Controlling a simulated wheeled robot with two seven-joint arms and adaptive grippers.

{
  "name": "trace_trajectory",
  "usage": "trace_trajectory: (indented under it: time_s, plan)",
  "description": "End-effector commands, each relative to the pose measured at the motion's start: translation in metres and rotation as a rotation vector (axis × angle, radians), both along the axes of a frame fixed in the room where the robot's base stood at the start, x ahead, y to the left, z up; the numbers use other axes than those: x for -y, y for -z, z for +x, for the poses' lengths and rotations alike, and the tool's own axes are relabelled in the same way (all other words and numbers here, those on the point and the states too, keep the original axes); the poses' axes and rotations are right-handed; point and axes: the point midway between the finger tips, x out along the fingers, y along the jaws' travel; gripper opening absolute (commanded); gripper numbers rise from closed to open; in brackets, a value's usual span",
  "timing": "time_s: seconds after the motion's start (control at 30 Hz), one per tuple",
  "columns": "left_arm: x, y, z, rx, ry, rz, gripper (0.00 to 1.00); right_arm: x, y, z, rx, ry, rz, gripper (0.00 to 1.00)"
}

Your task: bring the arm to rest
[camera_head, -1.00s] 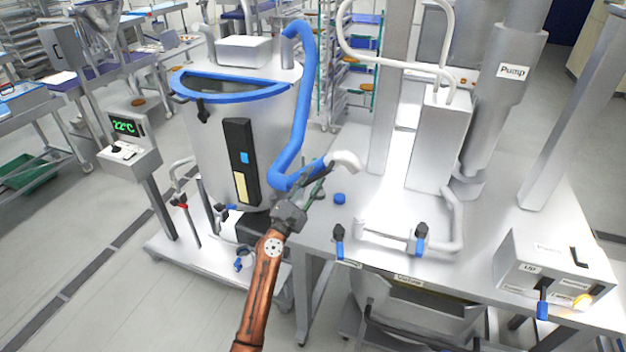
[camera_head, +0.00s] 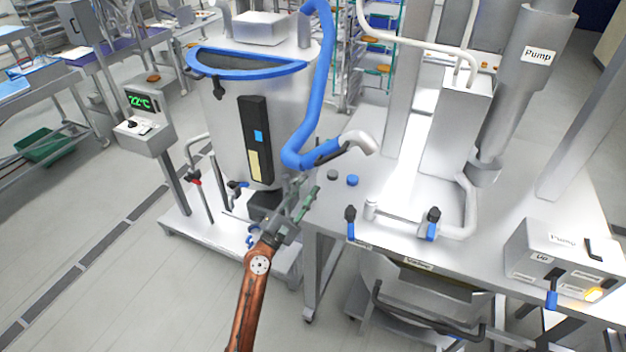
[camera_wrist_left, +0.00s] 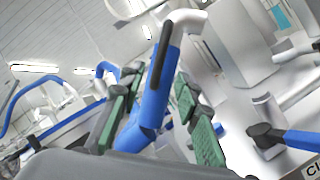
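My left gripper (camera_head: 304,192) is open, with green pads on its two fingers, beside the near left corner of the steel table. It also shows in the left wrist view (camera_wrist_left: 160,82), with its fingers spread apart. A blue hose (camera_head: 316,85) with a white curved nozzle (camera_head: 358,141) hangs just above and beyond the gripper. In the left wrist view the hose (camera_wrist_left: 150,110) appears between the fingers, but the head view shows it apart from them. My brown left arm (camera_head: 248,300) reaches up from the bottom. My right gripper is in neither view.
A steel tank (camera_head: 222,115) with a blue rim stands behind the gripper, next to a 22°C display (camera_head: 142,100).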

Motion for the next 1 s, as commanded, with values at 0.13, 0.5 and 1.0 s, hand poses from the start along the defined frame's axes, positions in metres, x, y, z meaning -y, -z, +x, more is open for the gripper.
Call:
trace_trajectory:
  time_s: [0.13, 0.5, 1.0]
  plan:
    - [-0.001, 0.001, -0.002, -0.001, 0.001, 0.001, 0.30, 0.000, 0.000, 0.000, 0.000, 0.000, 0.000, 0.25]
    - [-0.001, 0.002, -0.002, -0.001, -0.001, 0.001, 0.30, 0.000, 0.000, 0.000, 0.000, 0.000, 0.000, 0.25]
    - [-0.044, 0.262, 0.001, -0.182, -0.165, 0.464, 0.30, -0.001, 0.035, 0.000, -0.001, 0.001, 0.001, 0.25]
